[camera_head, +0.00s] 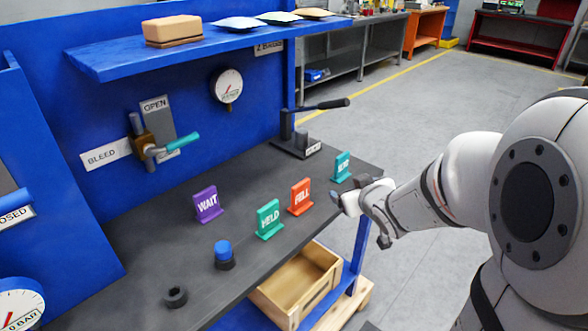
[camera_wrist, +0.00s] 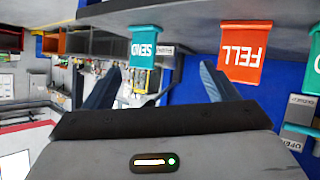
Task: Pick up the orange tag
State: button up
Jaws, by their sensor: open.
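The orange tag (camera_head: 300,197), lettered FELL, stands upright on the dark bench top (camera_head: 240,262). It stands between a green HELD tag (camera_head: 268,219) and a teal tag (camera_head: 342,166). In the wrist view the orange tag (camera_wrist: 245,50) appears upside down, right of centre, past the right finger. The teal tag (camera_wrist: 143,45), reading SEND there, shows between the fingers in the picture. My gripper (camera_head: 345,196) is open and empty, to the right of the orange tag in the head view and apart from it. Its two fingers (camera_wrist: 158,82) show spread in the wrist view.
A purple WAIT tag (camera_head: 208,205) stands left of the green one. A blue-topped knob (camera_head: 223,253) and a black ring (camera_head: 175,296) are nearer. A black lever (camera_head: 298,138) stands behind. A wooden crate (camera_head: 298,283) sits below the bench edge. A blue shelf (camera_head: 190,52) overhangs the back.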

aim_at(302, 195)
jog(key=a+f+n+y+b, duration=0.1)
jog(key=w+a+f+n+y+b, duration=0.1)
jog(key=a+y, duration=0.1)
jog(key=a+f+t+y+b, duration=0.1)
jog(key=a+f+y, duration=0.1)
jog(key=shift+w+f+n, duration=0.1)
jog(key=shift+w+n, duration=0.25)
jog(key=shift+n, duration=0.05)
jog(key=a+y, duration=0.1)
jog(key=s+n+y+b, duration=0.1)
jog(key=y, duration=0.1)
jog(key=a+f+y, duration=0.1)
jog(key=shift+s+a+y, duration=0.25)
jog(key=shift+a+y, duration=0.05)
jog(key=shift+a, duration=0.05)
jog(key=shift+s+a+n+y+b, duration=0.2)
jog(key=shift+a+n+y+b, duration=0.2)
jog(key=shift+y, duration=0.2)
jog(key=x, duration=0.7)
jog(key=shift+w+r, duration=0.2)
jog(key=shift+w, duration=0.1)
jog(key=shift+c, duration=0.3)
jog(key=c, duration=1)
